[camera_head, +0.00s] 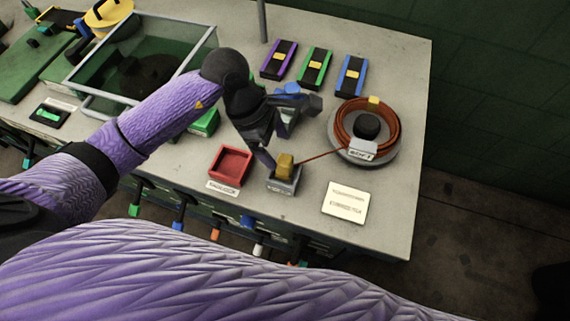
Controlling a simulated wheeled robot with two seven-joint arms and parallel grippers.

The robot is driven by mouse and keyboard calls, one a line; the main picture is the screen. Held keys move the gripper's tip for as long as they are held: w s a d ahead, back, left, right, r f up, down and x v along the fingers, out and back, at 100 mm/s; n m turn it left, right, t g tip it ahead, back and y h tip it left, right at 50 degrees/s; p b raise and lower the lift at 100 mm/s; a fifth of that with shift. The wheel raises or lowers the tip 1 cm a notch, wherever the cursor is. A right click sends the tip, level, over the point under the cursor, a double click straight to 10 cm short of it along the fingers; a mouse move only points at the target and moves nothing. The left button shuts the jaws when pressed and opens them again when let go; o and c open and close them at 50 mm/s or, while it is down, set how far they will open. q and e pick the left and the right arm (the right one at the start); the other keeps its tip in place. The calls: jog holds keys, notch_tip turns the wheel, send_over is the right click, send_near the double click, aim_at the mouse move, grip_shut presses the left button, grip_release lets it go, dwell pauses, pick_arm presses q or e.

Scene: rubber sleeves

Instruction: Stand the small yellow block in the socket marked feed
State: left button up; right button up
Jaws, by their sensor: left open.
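The small yellow block (285,165) stands in a small grey socket (284,184) near the table's front edge. It looks upright; its lower part is hidden by the socket walls. The label on the socket's front is too blurred to read surely. My left gripper (279,149) is open just above and behind the block, with one finger close to its left side. Whether that finger touches the block I cannot tell. My right gripper is not in view.
A red square tray (231,167) stands left of the socket and a cream label plate (346,203) to its right. An orange cord runs from a coil (341,121) towards the block. Purple, green and blue holders (350,78) stand behind. A glass-sided box (190,55) is at left.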

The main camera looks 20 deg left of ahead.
aim_at(282, 158)
pick_arm(q)
jog(key=x, duration=0.6)
jog(key=shift+s+b, duration=0.25)
jog(key=shift+b, duration=0.05)
grip_shut()
